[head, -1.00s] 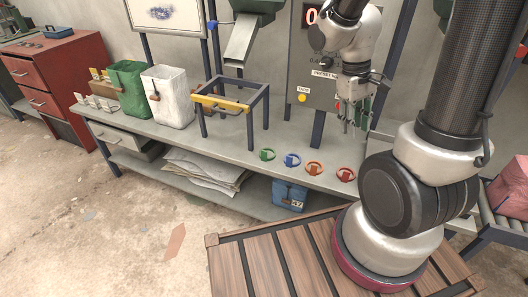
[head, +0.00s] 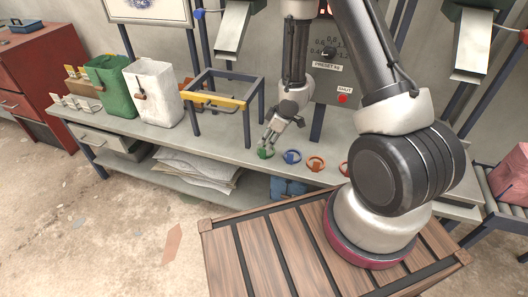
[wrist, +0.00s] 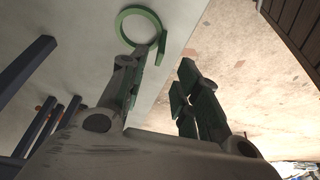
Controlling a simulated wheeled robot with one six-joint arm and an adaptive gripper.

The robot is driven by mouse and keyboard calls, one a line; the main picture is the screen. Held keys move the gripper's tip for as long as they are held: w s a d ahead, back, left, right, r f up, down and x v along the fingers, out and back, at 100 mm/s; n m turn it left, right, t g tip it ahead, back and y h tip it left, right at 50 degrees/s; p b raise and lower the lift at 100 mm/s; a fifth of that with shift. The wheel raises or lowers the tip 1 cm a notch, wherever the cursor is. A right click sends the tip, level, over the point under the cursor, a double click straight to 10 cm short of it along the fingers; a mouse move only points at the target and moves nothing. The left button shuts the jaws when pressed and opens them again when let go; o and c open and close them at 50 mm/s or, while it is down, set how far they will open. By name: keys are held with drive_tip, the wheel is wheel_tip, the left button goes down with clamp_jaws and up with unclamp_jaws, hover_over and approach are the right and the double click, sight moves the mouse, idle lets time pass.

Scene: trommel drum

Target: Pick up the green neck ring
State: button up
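The green neck ring (head: 264,154) lies flat on the grey bench near its front edge, leftmost in a row of coloured rings. In the wrist view the green ring (wrist: 150,12) shows as a thin band with a short tab at its lower right. My gripper (head: 268,141) is low over the bench, right at the ring. In the wrist view my gripper (wrist: 165,68) has its two fingers apart, with bare bench and floor seen between them. The left finger overlaps the ring's edge near the tab; I cannot tell whether they touch.
A blue ring (head: 291,157), an orange ring (head: 315,164) and a partly hidden red ring (head: 344,168) lie to the right. A stand with a yellow bar (head: 212,99) is behind to the left, by a white bag (head: 155,95) and a green bag (head: 108,86).

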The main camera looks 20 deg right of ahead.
sight(263, 149)
drive_tip(key=x, duration=0.6)
drive_tip(key=shift+d+f, duration=0.1)
drive_tip(key=shift+f, duration=0.15)
clamp_jaws()
